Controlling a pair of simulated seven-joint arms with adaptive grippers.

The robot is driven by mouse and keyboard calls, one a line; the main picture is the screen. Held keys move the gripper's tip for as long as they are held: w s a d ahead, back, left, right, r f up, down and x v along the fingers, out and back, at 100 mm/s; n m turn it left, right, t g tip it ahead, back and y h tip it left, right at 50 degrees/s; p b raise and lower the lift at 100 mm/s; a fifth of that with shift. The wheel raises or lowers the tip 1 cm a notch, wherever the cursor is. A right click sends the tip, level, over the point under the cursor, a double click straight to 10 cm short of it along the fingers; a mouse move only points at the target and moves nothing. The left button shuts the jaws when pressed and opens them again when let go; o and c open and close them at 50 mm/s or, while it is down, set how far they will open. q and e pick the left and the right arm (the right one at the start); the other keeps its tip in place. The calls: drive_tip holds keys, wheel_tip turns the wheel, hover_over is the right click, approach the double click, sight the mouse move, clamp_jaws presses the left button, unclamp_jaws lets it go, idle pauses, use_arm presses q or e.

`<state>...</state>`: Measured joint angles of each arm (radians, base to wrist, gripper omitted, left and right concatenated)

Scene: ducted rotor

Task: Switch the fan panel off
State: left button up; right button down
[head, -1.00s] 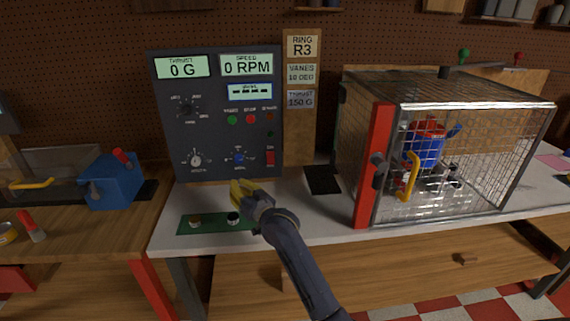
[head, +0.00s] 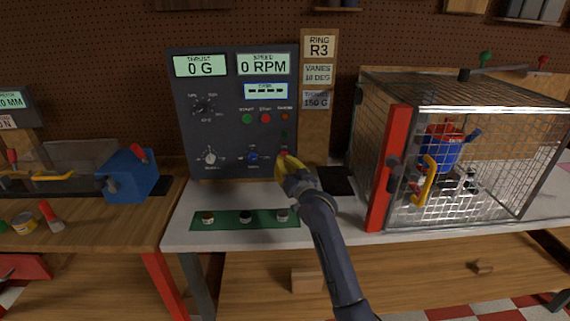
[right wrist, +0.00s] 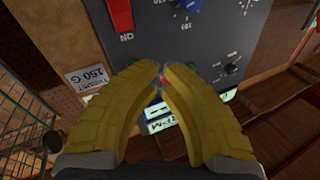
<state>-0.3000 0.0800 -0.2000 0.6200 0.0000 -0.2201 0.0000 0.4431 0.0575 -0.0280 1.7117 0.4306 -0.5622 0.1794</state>
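The dark grey fan panel (head: 220,120) stands upright at the back of the white table, its displays reading 0 G and 0 RPM. Its red rocker switch (right wrist: 119,15) shows in the right wrist view, with an "ON" label beside it. In the head view the switch is mostly hidden behind my right gripper (head: 283,166). The gripper's yellow fingers are in front of the panel's lower right corner. In the right wrist view the fingertips (right wrist: 161,72) nearly meet with nothing between them. I cannot tell whether they touch the panel. My left gripper is not in view.
A wire cage (head: 470,150) with a red post holds a blue and red rotor to the right. A green strip (head: 228,219) with several small parts lies before the panel. A blue box (head: 128,178) sits on the wooden bench at left. Small knobs project from the panel.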

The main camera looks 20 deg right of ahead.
approach(278, 154)
drive_tip(key=shift+w+a+r, duration=0.2)
drive_tip(key=shift+w+r, duration=0.05)
drive_tip(key=shift+w, duration=0.5)
drive_tip(key=shift+w+a+r, duration=0.2)
drive_tip(key=shift+w+r, duration=0.1)
drive_tip(key=shift+w, duration=0.45)
drive_tip(key=shift+w+a+r, duration=0.15)
drive_tip(key=shift+w+r, duration=0.1)
drive_tip(key=shift+w, duration=0.5)
drive_tip(key=shift+w+d+f, duration=0.1)
drive_tip(key=shift+w+f, duration=0.1)
drive_tip(key=shift+w, duration=0.25)
drive_tip(key=shift+w+d+f, duration=0.15)
drive_tip(key=shift+w+f, duration=0.05)
drive_tip(key=shift+w, duration=0.3)
idle(1.3)
drive_tip(key=shift+w+f, duration=0.1)
drive_tip(key=shift+f, duration=0.2)
idle(0.5)
drive_tip(key=shift+a, duration=0.1)
drive_tip(key=shift+s+a+r, duration=0.2)
drive_tip(key=shift+s+a, duration=0.05)
drive_tip(key=shift+s, duration=0.25)
drive_tip(key=shift+s+r, duration=0.3)
drive_tip(key=shift+s, duration=0.15)
drive_tip(key=shift+s+r, duration=0.1)
drive_tip(key=shift+s, duration=0.05)
